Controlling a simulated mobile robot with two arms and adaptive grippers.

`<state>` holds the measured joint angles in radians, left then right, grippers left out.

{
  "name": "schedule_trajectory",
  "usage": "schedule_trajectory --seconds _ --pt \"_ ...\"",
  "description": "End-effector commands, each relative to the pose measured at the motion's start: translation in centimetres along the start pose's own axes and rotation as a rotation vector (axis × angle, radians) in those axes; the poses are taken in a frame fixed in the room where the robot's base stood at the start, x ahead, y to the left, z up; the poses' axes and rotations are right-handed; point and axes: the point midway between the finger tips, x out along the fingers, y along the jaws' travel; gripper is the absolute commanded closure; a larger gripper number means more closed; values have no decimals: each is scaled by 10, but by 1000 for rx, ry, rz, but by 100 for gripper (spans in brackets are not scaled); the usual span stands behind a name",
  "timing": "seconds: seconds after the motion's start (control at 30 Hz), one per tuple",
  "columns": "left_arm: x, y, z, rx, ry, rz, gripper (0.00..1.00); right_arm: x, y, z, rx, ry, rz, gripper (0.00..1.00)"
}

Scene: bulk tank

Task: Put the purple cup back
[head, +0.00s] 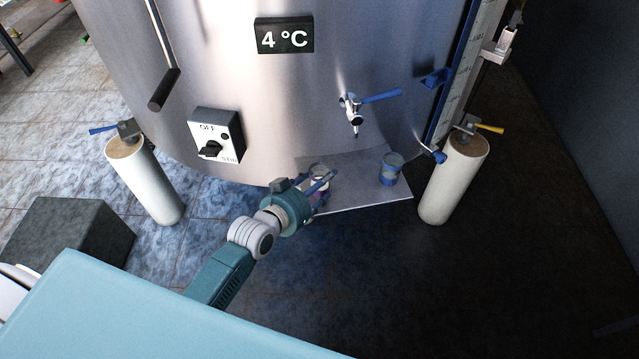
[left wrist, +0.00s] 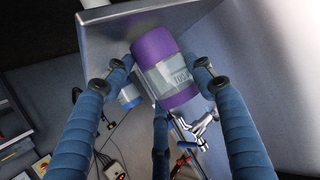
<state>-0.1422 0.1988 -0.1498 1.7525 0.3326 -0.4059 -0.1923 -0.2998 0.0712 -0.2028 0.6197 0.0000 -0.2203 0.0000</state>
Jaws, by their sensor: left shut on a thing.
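The purple cup (left wrist: 165,65) has a grey label band and lies between the fingers of my left gripper (left wrist: 160,82), which is shut on it. In the head view the cup (head: 319,184) is mostly hidden by my left gripper (head: 322,182), at the left part of the metal shelf (head: 352,190) under the tank. I cannot tell whether its base touches the shelf. A blue cup (head: 390,174) with a grey band stands upright on the right part of the shelf. It also shows partly behind the purple cup in the left wrist view (left wrist: 129,97). My right gripper is not in view.
The steel tank (head: 300,90) rises behind the shelf, with a blue-handled tap (head: 352,108) above it. A control box (head: 215,135) is on the tank's left. Pale legs stand at left (head: 146,182) and right (head: 453,180). The shelf between the cups is clear.

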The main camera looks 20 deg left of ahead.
Motion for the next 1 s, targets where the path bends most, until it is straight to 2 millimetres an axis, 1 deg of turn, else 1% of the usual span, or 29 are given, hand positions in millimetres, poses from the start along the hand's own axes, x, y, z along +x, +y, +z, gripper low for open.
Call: schedule_trajectory --seconds 0.4,0.43,0.47,0.73,0.83,0.97,1.0 --pt "3 0 5 1 2 -1 72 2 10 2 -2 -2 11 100" --pt "3 0 6 1 1 -1 43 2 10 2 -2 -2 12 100" --pt "2 0 5 0 2 -1 37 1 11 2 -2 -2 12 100" --pt "2 0 5 0 1 -1 37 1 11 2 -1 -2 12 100" --pt "0 0 1 0 2 -1 37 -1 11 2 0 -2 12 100" --pt "-17 0 4 0 0 0 37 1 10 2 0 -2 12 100" --pt "-26 0 4 1 -1 0 37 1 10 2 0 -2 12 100"
